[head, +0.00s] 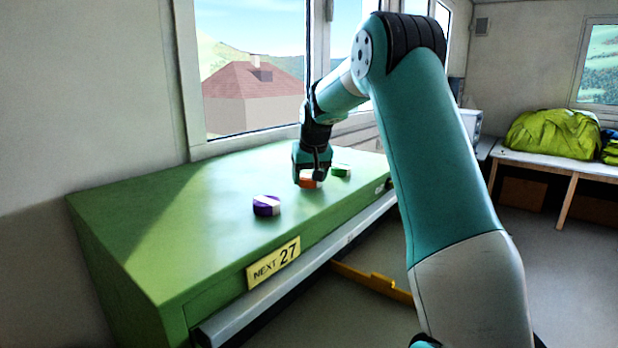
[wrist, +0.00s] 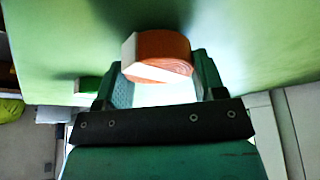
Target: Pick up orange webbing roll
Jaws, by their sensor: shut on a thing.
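The orange webbing roll (wrist: 162,52), with a white band, sits between the fingers of my gripper (wrist: 157,75) in the wrist view. In the head view the orange roll (head: 307,182) is at the green cabinet top, partly hidden behind my gripper (head: 308,175). My gripper is shut on the roll. I cannot tell whether the roll still touches the surface.
A purple and white roll (head: 266,205) lies nearer on the green cabinet top (head: 200,215). A green and white roll (head: 341,170) lies just right of my gripper. Windows stand behind the cabinet. The near left part of the top is clear.

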